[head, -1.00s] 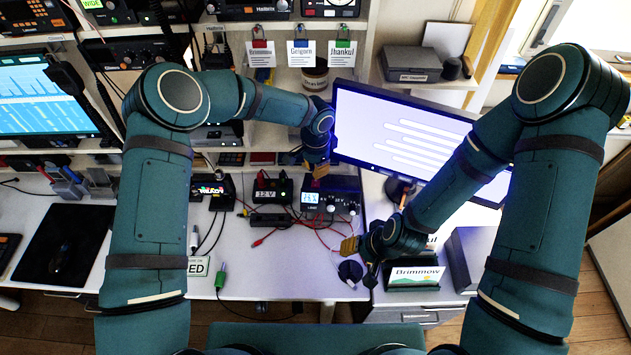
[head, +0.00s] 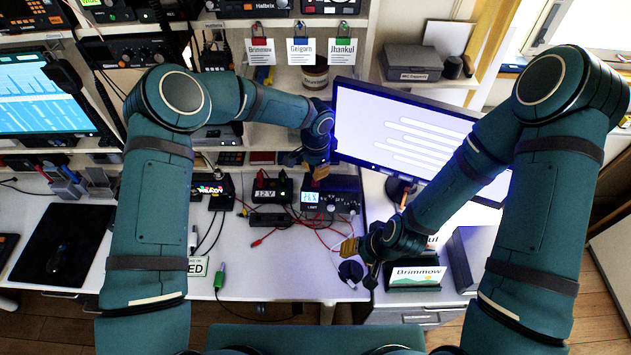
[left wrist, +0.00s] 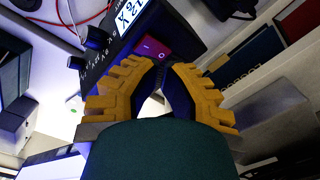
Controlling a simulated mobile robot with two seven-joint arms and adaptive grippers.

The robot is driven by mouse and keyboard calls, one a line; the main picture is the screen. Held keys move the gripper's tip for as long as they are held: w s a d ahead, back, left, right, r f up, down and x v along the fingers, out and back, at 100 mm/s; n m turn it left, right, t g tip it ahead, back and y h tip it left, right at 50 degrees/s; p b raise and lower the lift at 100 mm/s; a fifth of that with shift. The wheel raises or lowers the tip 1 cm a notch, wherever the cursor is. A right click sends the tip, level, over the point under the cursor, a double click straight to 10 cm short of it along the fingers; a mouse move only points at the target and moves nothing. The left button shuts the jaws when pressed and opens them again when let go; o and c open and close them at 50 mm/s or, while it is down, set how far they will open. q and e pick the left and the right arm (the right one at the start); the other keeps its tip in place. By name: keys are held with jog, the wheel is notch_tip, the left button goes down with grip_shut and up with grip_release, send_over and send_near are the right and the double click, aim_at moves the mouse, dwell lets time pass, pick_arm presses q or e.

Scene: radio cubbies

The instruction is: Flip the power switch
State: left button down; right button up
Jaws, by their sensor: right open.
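The power supply (head: 330,200) is a dark box with a lit blue display and knobs, standing on the white desk in the head view. My left gripper (head: 319,172) is above and behind the supply's front in the head view. In the left wrist view its yellow fingertips (left wrist: 164,67) meet just short of the switch, with nothing seen between them; contact is not visible. My right gripper (head: 349,248) is open and empty over the desk's front right.
Red leads (head: 305,235) run across the desk in front of the supply. A 12 V box (head: 265,193) stands left of it, and a lit monitor (head: 405,130) stands to the right. A Brimmow sign (head: 417,277) sits near my right gripper. Shelves close off the back.

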pick_arm(q)
jog(key=shift+f+b, duration=1.15)
jog(key=shift+f, duration=0.25)
dwell(0.6)
jog(key=shift+r+p, duration=1.65)
jog(key=shift+r, duration=1.9)
